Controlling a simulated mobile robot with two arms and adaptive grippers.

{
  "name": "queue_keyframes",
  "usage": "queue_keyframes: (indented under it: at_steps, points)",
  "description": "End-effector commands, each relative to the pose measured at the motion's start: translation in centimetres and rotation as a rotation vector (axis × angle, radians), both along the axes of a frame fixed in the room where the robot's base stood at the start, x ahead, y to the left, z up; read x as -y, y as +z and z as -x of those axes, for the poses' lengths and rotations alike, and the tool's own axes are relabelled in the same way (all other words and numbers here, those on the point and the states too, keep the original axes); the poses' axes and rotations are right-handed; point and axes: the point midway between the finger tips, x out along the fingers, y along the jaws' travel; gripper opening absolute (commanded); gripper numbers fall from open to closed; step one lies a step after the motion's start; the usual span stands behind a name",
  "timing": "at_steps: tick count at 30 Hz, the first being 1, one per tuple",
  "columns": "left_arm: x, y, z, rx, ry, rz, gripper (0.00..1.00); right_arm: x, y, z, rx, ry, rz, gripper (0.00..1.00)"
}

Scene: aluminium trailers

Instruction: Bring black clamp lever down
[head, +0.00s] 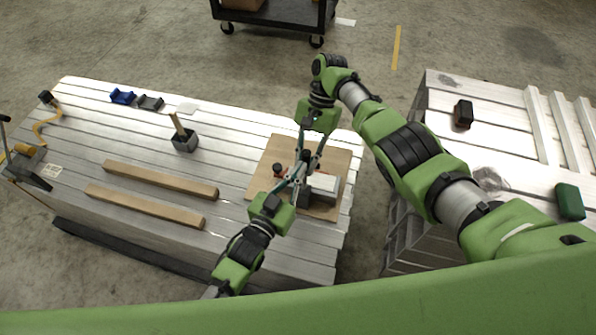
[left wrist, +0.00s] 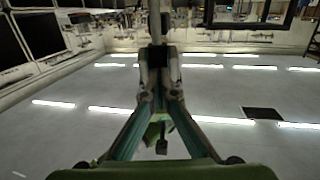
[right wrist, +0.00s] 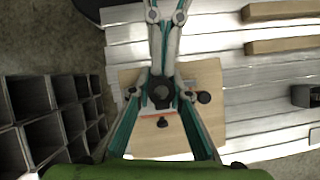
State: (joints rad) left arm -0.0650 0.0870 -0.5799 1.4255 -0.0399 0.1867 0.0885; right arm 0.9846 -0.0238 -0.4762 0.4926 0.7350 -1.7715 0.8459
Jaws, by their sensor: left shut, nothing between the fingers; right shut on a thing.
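The clamp sits on a light wooden board (head: 268,157) at the right end of the left trailer bed, beside a pale grey block (head: 326,186). The black clamp lever's end (right wrist: 160,94) lies between my right fingertips, and my right gripper (head: 306,153) is shut on it from above. My left gripper (head: 299,174) reaches in from the lower left and is shut and empty, close beside the right fingertips. Its fingers show at the top of the right wrist view. A dark block-like part (left wrist: 157,57) shows at the left fingertips in the left wrist view. The fingers hide much of the clamp.
A black knob (head: 277,170) stands on the board. Two wooden bars (head: 160,180) and a dark grey box (head: 184,142) with a wooden handle lie to the left. A second trailer (head: 440,100) stands right, across a gap. A black cart (head: 270,20) is behind.

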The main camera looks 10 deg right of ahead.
Motion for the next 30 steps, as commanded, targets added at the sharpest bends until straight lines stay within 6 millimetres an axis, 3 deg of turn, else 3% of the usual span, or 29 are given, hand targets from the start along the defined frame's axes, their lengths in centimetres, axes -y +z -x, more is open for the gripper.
queue_keyframes:
  at_steps: [3,9,10,12,23,30]
  points:
    - [0.6,0.2,-1.0,0.002,0.0,0.0,0.0,0.0,0.0,0.2,-0.005,0.002,0.001,0.0]
    - [0.5,0.2,-1.1,0.002,0.001,0.0,0.0,-0.2,-0.1,0.4,-0.014,0.005,-0.005,0.0]
    - [0.5,0.2,-1.1,0.003,0.001,-0.001,0.0,-0.2,-0.1,0.5,-0.015,0.005,-0.005,0.2]
    - [0.5,0.2,-1.1,0.003,0.001,-0.001,0.0,-0.3,-0.1,0.4,-0.013,0.005,-0.005,0.34]
    - [0.5,0.1,-1.0,0.001,0.0,0.0,0.0,0.0,0.2,0.0,-0.004,0.001,-0.002,0.34]
    - [0.5,0.1,-0.9,0.001,0.0,0.0,0.0,0.9,3.3,-1.4,-0.003,0.0,-0.002,0.34]
